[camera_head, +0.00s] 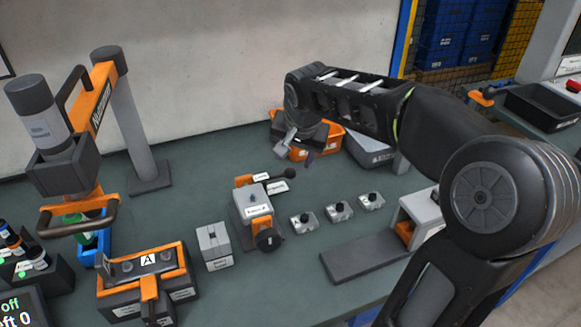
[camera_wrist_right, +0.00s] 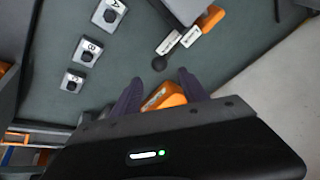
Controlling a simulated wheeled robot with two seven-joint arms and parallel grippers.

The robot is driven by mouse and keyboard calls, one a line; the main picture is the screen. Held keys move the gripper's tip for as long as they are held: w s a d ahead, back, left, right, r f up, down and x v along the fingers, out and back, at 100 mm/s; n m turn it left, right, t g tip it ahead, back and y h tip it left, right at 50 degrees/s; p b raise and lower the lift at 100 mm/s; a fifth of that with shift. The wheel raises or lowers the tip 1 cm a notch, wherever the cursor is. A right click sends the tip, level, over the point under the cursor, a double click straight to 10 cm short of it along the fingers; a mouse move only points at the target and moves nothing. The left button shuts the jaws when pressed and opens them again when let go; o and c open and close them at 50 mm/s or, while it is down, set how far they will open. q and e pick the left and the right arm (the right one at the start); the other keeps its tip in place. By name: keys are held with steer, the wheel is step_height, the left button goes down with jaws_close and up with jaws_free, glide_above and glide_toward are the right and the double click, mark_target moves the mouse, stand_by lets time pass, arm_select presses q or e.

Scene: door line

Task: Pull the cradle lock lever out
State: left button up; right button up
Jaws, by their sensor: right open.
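The cradle (camera_head: 252,206) is a grey block with orange parts on the bench. A lever with a black ball knob (camera_head: 290,173) sticks out from its back right, beside white labels too small to read. My right gripper (camera_head: 295,148) is open and empty above and behind this knob. In the right wrist view the knob (camera_wrist_right: 159,63) lies just beyond the fingertips of the gripper (camera_wrist_right: 173,80), apart from them. A round black knob (camera_head: 268,240) is at the cradle's front. My left gripper is not in view.
Three small plates with black knobs (camera_head: 338,210) stand right of the cradle. An orange bin (camera_head: 328,143) is behind my right gripper. A small grey block (camera_head: 214,246) and a box marked A (camera_head: 147,280) stand at the left. Bare bench lies in front of the cradle.

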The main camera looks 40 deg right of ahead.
mark_target(291, 171)
steer(key=x, duration=0.8)
steer(key=shift+r, duration=0.1)
steer(key=shift+c, duration=0.5)
jaws_close()
steer(key=shift+s, duration=0.1)
steer(key=shift+f, duration=0.2)
stand_by(0.5)
